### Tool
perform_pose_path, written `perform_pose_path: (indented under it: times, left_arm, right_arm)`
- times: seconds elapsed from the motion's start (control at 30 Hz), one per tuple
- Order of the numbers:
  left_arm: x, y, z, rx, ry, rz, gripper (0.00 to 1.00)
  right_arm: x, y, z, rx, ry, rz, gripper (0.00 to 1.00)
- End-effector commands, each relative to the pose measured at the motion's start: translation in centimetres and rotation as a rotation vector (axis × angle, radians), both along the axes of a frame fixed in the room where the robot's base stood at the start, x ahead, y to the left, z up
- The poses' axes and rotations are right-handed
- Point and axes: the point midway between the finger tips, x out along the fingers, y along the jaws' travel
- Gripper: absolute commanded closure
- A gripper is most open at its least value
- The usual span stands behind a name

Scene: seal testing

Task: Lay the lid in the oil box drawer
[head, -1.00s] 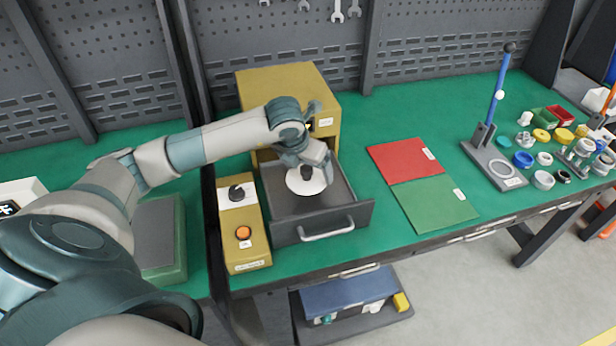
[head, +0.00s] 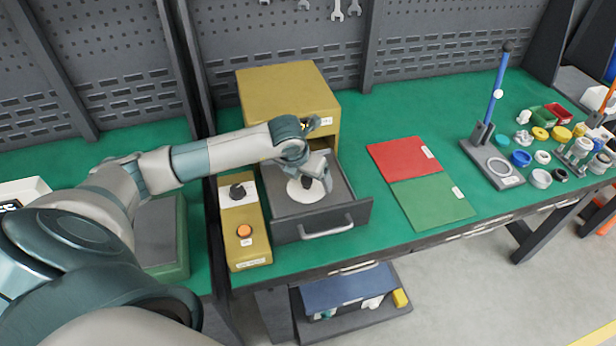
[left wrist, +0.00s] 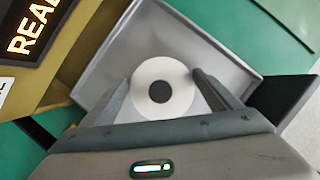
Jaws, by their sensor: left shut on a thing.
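The lid is a white disc (head: 304,190) with a dark round centre that shows in the left wrist view (left wrist: 163,92). It is within the outline of the open grey drawer (head: 292,229) of the yellow oil box (head: 285,92). My left gripper (head: 320,172) reaches over the drawer from the left. In the left wrist view its fingers (left wrist: 165,95) are on either side of the lid, and the gripper is shut on it. Part of the lid is hidden behind the gripper. I cannot tell whether the lid touches the drawer floor. My right gripper is not in view.
A yellow control box (head: 244,225) with a black knob and orange button stands left of the drawer. A red and green mat (head: 420,183) lies to the right. A stand with a blue lever (head: 494,105) and several small coloured parts are farther right.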

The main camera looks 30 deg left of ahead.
Motion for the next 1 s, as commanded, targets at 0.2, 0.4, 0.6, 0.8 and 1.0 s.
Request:
perform_pose_path:
  times: [0.2, 0.4, 0.6, 0.8, 1.0]
  left_arm:
    - [0.0, 0.0, -0.1, 0.0, 0.0, 0.0, 0.0]
    - [0.0, 0.0, 0.0, 0.0, 0.0, 0.0, 0.0]
    - [-0.3, 0.0, 0.8, -0.001, -0.002, 0.0, 0.0]
    - [-1.3, -0.1, 3.4, 0.0, -0.005, -0.002, 0.0]
    - [-2.8, -0.2, 6.8, 0.0, -0.005, -0.002, 0.0]
  right_arm:
    - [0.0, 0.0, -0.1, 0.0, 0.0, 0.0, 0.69]
    - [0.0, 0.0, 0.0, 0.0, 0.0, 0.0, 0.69]
    - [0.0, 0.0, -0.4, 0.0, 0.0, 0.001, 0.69]
    - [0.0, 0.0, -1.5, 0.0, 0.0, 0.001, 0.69]
    - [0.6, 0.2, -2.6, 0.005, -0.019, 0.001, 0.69]
